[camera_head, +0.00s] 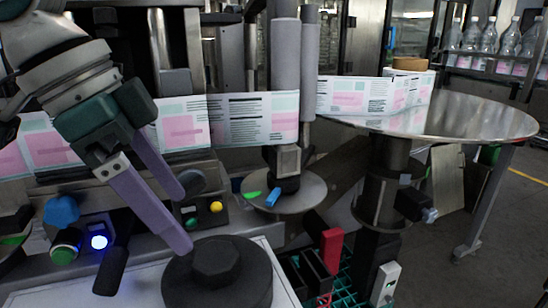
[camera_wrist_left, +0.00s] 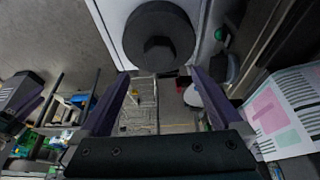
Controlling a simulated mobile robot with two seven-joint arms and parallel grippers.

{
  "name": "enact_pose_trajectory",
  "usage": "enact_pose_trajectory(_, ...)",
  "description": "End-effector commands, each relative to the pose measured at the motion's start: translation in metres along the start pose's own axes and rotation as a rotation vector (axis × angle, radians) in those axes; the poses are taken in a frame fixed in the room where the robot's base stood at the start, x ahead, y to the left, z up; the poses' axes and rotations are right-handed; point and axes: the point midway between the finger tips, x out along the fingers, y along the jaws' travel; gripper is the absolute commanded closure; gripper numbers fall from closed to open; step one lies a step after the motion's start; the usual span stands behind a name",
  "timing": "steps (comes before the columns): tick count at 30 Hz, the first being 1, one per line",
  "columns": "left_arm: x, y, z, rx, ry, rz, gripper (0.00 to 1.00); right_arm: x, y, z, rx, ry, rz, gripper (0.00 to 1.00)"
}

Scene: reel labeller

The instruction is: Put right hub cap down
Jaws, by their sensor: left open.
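A dark round hub cap (camera_head: 217,275) with a hexagonal knob on top lies flat on a white surface (camera_head: 284,290) at the bottom of the head view. The hub cap (camera_wrist_left: 158,38) also shows at the top of the left wrist view, beyond the fingertips. My left gripper (camera_head: 186,222) is open, with its purple fingers apart and nothing between them. One fingertip overlaps the cap's rear edge in the head view; contact cannot be told. In the left wrist view, what looks like my right gripper (camera_wrist_left: 27,104) is at the left edge, its jaws unclear.
A printed label web (camera_head: 250,118) runs past a grey vertical roller (camera_head: 286,65). A large steel round table (camera_head: 470,122) stands at right. Control buttons (camera_head: 190,222) sit behind the cap.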

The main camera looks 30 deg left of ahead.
Motion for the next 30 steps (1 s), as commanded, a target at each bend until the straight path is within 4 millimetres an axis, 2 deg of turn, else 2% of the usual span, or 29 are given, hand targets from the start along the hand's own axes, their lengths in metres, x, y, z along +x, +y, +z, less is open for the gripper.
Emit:
enact_pose_trajectory(1,-0.011,-0.001,0.0,0.003,-0.002,-0.004,0.0,-0.002,0.0,-0.001,0.0,0.0,0.0,0.27)
enact_pose_trajectory(4,-0.025,-0.001,0.0,0.001,-0.001,-0.003,0.0,-0.003,0.0,-0.001,0.0,0.0,0.0,0.27)
enact_pose_trajectory(10,-0.036,0.0,0.0,0.001,0.0,0.0,0.0,-0.004,0.0,-0.001,0.0,0.0,0.0,0.27)
enact_pose_trajectory(25,-0.035,0.002,0.0,0.003,0.0,0.003,0.0,-0.004,0.001,-0.001,-0.001,0.0,0.001,0.27)
enact_pose_trajectory(28,-0.025,0.011,-0.001,0.02,0.003,0.014,0.0,-0.008,0.001,-0.003,-0.002,0.0,0.002,0.27)
enact_pose_trajectory(30,-0.011,0.024,-0.002,0.038,0.012,0.025,0.0,-0.012,0.001,-0.004,-0.003,0.0,0.002,0.27)
